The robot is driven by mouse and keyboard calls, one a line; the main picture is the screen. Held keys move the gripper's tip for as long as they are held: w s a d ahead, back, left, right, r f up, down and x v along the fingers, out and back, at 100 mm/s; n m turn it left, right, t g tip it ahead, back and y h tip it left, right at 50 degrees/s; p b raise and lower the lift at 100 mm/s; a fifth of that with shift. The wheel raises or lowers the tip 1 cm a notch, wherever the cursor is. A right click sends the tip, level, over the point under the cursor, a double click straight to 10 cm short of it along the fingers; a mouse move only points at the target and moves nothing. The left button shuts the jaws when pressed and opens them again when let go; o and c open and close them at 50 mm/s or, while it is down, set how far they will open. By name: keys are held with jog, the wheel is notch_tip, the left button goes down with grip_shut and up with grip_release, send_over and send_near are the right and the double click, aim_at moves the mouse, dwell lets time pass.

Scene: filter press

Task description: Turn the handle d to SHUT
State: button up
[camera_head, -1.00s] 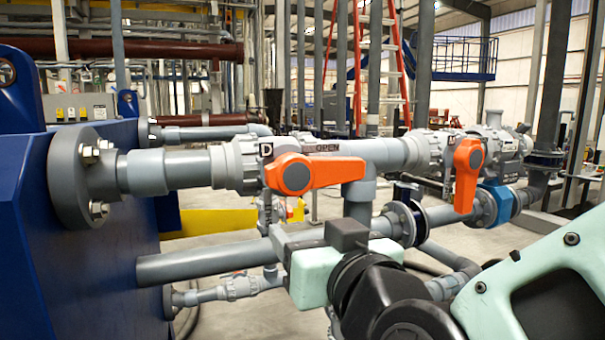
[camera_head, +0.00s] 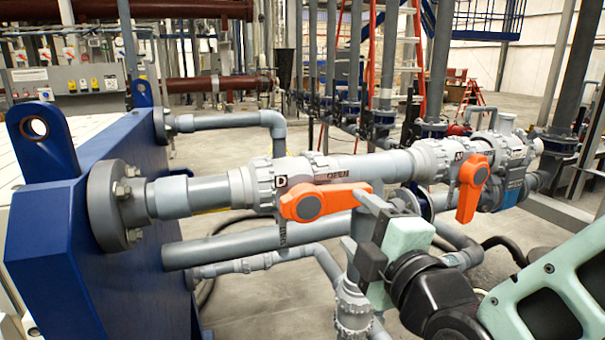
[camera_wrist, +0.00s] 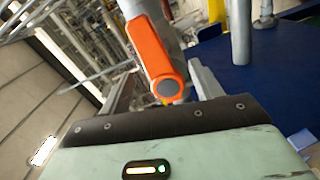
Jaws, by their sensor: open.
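Handle d is an orange lever (camera_head: 322,202) on a grey valve in the pipe. It lies along the pipe, with its hub at the left and its free end to the right. A black "D" tag (camera_head: 281,182) and the word OPEN (camera_head: 331,177) show above it. My gripper (camera_head: 384,203) is at the lever's right end, its jaws apart. In the wrist view, an orange handle (camera_wrist: 151,54) shows between the two grey fingers of my gripper (camera_wrist: 161,78). I cannot tell whether either finger touches it.
A second orange handle (camera_head: 472,187) points down on a valve to the right. A blue press body (camera_head: 85,235) stands at the left. Lower grey pipes (camera_head: 220,246) run below and behind the lever. The concrete floor beyond is mostly open.

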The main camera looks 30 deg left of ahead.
aim_at(342, 201)
jog(key=shift+w+a+r+n+p, duration=0.1)
jog(key=shift+w+r+n+p, duration=0.15)
jog(key=shift+n, duration=0.3)
jog(key=shift+w+r+n+p, duration=0.1)
jog(key=shift+r+n+p, duration=0.15)
jog(key=shift+n, duration=0.3)
jog(key=b+x, duration=0.1)
jog(key=x, duration=0.6)
jog(key=shift+b, duration=0.35)
